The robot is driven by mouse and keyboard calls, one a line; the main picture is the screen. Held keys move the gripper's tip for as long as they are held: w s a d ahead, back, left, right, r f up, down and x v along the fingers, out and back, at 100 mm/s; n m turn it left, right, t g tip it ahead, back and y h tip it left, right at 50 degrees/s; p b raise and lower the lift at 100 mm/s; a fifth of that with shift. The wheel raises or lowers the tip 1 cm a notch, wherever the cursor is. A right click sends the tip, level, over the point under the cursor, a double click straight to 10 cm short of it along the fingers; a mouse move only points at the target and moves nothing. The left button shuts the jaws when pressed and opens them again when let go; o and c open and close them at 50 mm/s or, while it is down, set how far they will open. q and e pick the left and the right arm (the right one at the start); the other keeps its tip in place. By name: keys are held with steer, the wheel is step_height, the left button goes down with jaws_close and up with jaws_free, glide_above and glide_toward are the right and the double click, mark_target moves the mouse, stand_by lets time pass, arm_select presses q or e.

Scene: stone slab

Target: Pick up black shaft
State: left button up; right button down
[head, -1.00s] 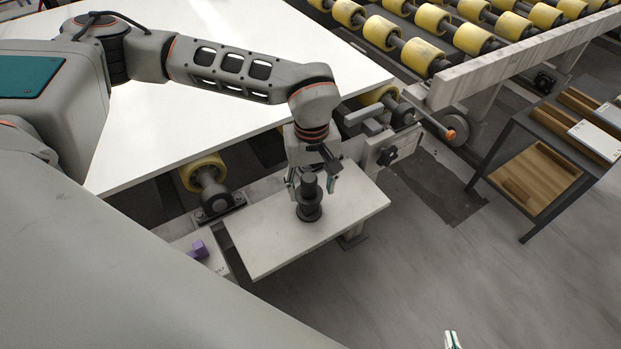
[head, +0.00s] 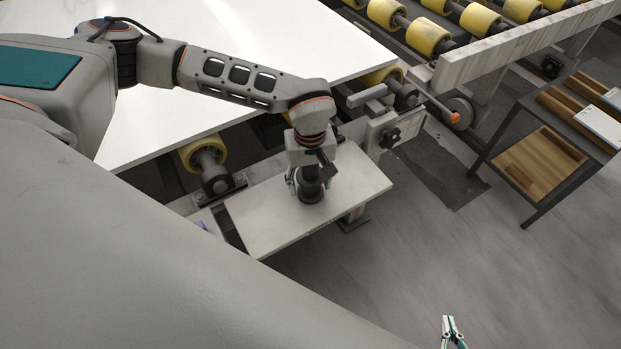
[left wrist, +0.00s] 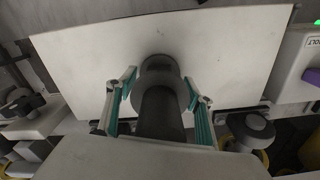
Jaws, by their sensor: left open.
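The black shaft (head: 311,188) stands upright on a pale stone slab (head: 262,222), its upper part hidden by my gripper in the head view. My left gripper (head: 308,183) is directly above and around it, pointing down. In the left wrist view the shaft (left wrist: 160,105) is between the two open teal-lined fingers (left wrist: 158,108), with a visible gap on each side. My right gripper (head: 453,332) shows only as fingertips at the bottom edge of the head view, over the floor; the tips look a little apart.
A large white sheet (head: 250,50) on yellow rollers lies behind the slab. A metal bracket with a knob (head: 389,138) stands close right of the gripper. A dark cart (head: 545,160) with wooden shelves is at the right. The floor between is clear.

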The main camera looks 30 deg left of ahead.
arm_select(q)
steer(key=shift+r, duration=0.1)
steer(key=c, duration=1.2)
